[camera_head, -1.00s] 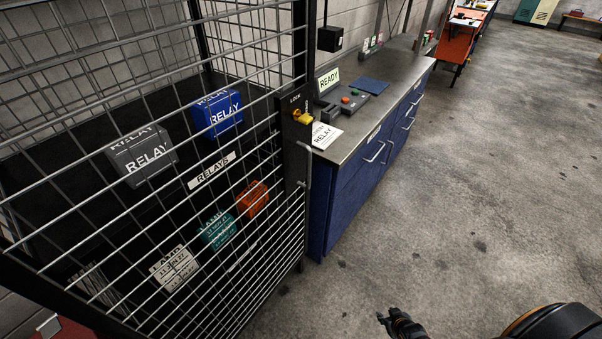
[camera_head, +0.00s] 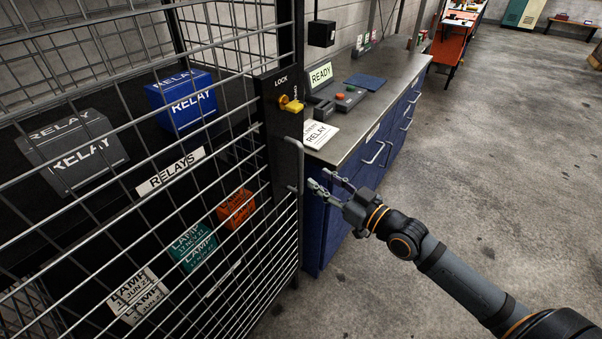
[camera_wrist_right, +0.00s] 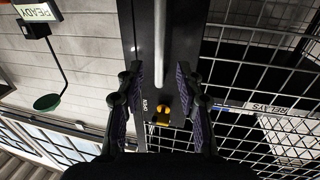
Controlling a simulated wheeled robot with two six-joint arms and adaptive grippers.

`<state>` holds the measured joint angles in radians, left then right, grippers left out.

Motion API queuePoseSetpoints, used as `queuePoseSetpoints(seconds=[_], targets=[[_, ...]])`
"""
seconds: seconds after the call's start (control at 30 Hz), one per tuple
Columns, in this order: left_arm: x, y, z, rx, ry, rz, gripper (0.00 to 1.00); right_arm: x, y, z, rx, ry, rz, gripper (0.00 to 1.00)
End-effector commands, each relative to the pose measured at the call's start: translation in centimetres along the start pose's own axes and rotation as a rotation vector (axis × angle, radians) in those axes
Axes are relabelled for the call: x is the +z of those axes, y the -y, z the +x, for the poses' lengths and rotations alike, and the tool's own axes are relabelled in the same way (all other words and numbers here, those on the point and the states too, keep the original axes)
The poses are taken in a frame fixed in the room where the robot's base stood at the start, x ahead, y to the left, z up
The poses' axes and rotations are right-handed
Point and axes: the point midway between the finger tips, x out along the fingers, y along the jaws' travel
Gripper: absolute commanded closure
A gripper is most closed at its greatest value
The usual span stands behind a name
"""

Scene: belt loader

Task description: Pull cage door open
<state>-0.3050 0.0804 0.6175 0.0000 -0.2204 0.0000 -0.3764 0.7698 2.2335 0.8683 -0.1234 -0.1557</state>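The cage door (camera_head: 200,222) is a wire mesh panel on the left and looks closed. Its grey vertical handle (camera_head: 296,168) is on the door's right edge, and it also shows in the right wrist view (camera_wrist_right: 159,45). A black lock box (camera_head: 279,98) with a yellow knob (camera_head: 291,104) sits above the handle; the knob also shows in the right wrist view (camera_wrist_right: 163,115). My right gripper (camera_head: 324,182) is open and empty, just right of the handle. In the right wrist view the handle lies between the open fingers (camera_wrist_right: 152,90), apart from both. My left gripper is not in view.
Behind the mesh are relay boxes, a blue one (camera_head: 183,102) and a grey one (camera_head: 75,152), and several lamp boxes. A blue workbench (camera_head: 352,172) stands right of the cage, close to my right gripper. Concrete floor (camera_head: 500,150) is open at right.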

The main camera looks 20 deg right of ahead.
Motion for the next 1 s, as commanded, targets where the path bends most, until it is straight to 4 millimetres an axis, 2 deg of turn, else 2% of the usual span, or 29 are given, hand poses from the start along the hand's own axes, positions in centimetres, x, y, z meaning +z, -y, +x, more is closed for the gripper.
queuePoseSetpoints(seconds=[0.03,0.17,0.2,0.5,0.87,0.9,1.0], targets=[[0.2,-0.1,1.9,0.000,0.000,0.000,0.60,0.8,-0.1,0.9,0.004,-0.011,0.002,0.64],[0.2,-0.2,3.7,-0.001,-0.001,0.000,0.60,0.5,0.1,3.3,-0.002,-0.014,0.006,0.64],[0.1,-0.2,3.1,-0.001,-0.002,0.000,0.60,0.1,-0.1,3.8,0.005,-0.010,0.006,0.64],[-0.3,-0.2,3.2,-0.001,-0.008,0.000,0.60,0.0,-0.1,7.5,0.002,-0.003,0.001,0.64],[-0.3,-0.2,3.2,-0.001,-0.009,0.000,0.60,0.1,0.0,8.1,0.000,0.000,-0.002,0.64],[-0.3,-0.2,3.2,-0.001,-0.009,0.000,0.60,0.1,0.0,8.1,0.000,0.000,-0.002,0.65],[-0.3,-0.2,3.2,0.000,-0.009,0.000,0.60,0.1,0.0,8.1,0.000,0.000,-0.001,0.79]])
